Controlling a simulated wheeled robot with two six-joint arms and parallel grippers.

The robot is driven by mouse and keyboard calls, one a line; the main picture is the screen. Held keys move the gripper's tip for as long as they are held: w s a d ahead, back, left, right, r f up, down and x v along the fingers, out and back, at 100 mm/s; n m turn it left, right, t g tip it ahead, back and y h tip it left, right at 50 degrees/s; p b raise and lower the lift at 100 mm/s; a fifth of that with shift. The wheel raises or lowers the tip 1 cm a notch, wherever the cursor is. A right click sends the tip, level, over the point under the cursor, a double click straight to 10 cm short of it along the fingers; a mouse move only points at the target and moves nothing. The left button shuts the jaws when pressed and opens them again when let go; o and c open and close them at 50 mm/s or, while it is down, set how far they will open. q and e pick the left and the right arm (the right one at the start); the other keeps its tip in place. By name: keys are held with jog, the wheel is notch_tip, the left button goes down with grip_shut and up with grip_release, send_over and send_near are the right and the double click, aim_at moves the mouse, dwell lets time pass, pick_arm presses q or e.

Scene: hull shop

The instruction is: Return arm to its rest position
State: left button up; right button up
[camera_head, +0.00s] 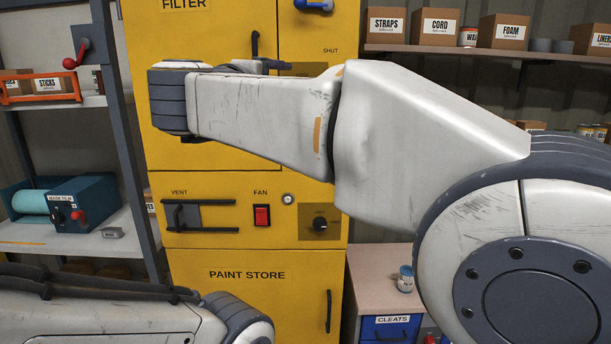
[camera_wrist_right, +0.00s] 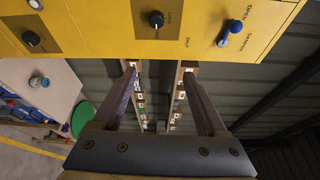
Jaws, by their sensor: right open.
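My right arm (camera_head: 430,130) reaches in from the right in the head view and crosses in front of the yellow cabinet (camera_head: 250,300). Its wrist end is near the cabinet's upper left, and the arm hides part of the front. In the right wrist view my right gripper (camera_wrist_right: 158,72) is open, its two fingers well apart with nothing between them. The yellow cabinet is beyond the fingertips at the top of that view. My left arm (camera_head: 120,320) lies low at the lower left; its gripper is out of frame.
A shelf (camera_head: 480,52) with boxes is at upper right. A small can (camera_head: 405,279) stands on the bench (camera_head: 375,263).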

jog(key=w+d+f+n+y, duration=0.2)
jog(key=w+f+n+y, duration=0.2)
jog(key=f+n, duration=0.3)
jog(key=w+d+f+n+y, duration=0.3)
jog(key=f+n, duration=0.3)
jog(key=n, duration=0.1)
jog(key=s+d+f+n+g, duration=0.2)
jog(key=s+d+f+g, duration=0.15)
jog(key=f, duration=0.45)
jog(key=s+d+f+n+g, duration=0.25)
jog(key=s+f, duration=0.25)
jog(key=f, duration=0.4)
jog(key=s+d+f+n+g, duration=0.3)
jog(key=s+d+f, duration=0.1)
jog(key=f, duration=0.4)
jog(key=s+d+f+n+g+h, duration=0.1)
jog(key=s+d+f+g, duration=0.25)
jog(key=s, duration=0.35)
jog(key=s+d+f+g, duration=0.2)
jog(key=s+d+f, duration=0.25)
jog(key=s, duration=0.25)
jog(key=s+a+r+n+g, duration=0.1)
jog(key=s+a+r+n, duration=0.1)
jog(key=s+a+n, duration=0.2)
jog(key=s+a+r+n+g+y, duration=0.1)
jog(key=s+a+r+n, duration=0.2)
jog(key=s+a, duration=0.6)
jog(key=shift+s+a+n, duration=0.2)
jog(key=shift+a+n, duration=0.15)
jog(key=shift+a, duration=0.3)
